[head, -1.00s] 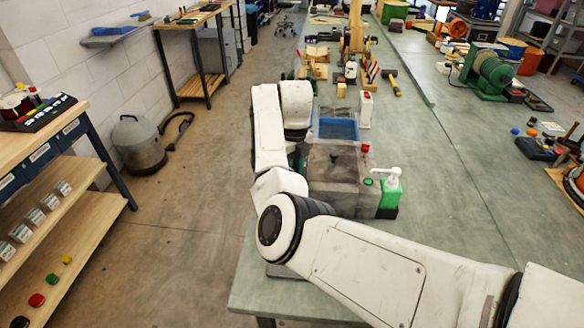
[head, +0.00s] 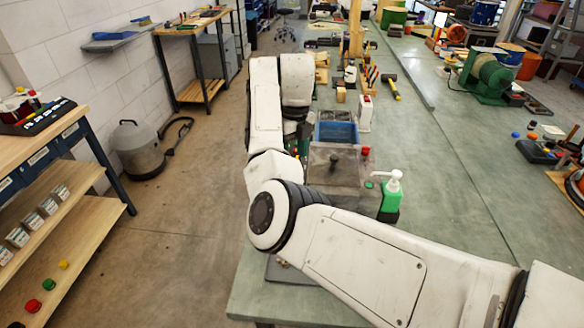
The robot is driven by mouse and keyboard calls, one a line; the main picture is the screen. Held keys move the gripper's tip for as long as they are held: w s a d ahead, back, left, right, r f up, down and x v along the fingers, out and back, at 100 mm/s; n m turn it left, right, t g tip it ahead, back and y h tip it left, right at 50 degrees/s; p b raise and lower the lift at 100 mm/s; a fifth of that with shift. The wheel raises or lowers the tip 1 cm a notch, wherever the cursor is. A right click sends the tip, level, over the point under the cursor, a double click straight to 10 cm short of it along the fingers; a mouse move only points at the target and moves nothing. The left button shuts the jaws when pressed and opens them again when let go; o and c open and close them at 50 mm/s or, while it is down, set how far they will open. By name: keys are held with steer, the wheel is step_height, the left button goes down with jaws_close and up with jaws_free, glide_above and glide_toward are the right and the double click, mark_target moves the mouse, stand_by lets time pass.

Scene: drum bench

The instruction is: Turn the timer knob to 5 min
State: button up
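A grey box-shaped machine (head: 345,174) stands on the bench in the head view, partly behind my arm. It carries a small dark knob (head: 334,158), a red button (head: 365,151) and a green button (head: 369,184). I cannot tell whether the dark knob is the timer knob, and no minute marks are readable. My gripper (head: 303,138) shows only as dark parts at the end of my arm, left of the machine and near the blue tray. Its fingertips are mostly hidden, so I cannot see whether it is open or touching anything.
A blue tray (head: 337,131) and a white box with a red top (head: 365,114) stand behind the machine. A green pump bottle (head: 390,200) stands at its right. The bench (head: 455,215) is clear to the right. Tools and wood pieces lie farther back.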

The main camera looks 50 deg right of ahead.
steer(key=shift+d+r, duration=0.15)
steer(key=shift+r, duration=2.1)
